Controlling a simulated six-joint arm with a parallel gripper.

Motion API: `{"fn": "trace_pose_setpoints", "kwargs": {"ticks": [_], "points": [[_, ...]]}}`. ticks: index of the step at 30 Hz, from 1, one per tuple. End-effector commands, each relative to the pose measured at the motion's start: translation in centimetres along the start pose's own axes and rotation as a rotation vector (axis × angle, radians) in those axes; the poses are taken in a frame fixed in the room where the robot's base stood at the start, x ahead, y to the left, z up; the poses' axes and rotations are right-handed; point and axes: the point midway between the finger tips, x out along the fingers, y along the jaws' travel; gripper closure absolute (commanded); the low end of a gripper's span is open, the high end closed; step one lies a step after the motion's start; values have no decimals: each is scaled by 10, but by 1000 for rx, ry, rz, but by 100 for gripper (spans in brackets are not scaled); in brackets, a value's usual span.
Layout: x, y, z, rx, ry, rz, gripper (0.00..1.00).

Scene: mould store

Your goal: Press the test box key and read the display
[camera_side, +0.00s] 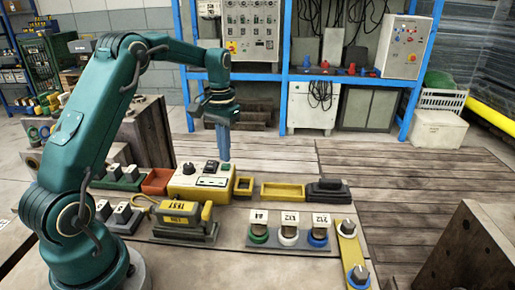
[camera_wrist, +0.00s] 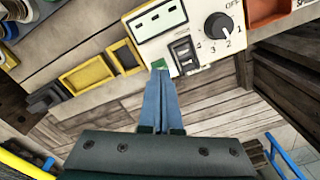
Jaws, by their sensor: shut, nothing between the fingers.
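The cream test box (camera_side: 182,190) stands at the middle of the bench; it also shows at the top of the wrist view (camera_wrist: 200,62). Its face carries a black dial (camera_wrist: 218,25) marked OFF and with numbers, a dark switch (camera_wrist: 183,53), a small green key (camera_wrist: 131,64) at one corner, and a green-framed display panel (camera_wrist: 157,23). I cannot read anything on the display. My gripper (camera_side: 224,158) points down with its blue fingers shut and empty, at the box's edge near the key and switch (camera_wrist: 160,72). I cannot tell whether the fingertips touch the box.
A yellow tray (camera_side: 282,192), a small yellow frame (camera_side: 243,187) and an orange tray (camera_side: 156,182) flank the box. A yellow TEST unit (camera_side: 180,215) and a rack of labelled knobs (camera_side: 289,238) stand in front. Bare boards (camera_side: 380,165) lie behind, to the right.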

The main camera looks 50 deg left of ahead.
Motion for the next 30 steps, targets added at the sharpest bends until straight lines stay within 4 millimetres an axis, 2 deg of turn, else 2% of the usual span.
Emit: {"fn": "trace_pose_setpoints", "kwargs": {"ticks": [30], "points": [[11, 0, 0, 0, -1, 0, 100]]}}
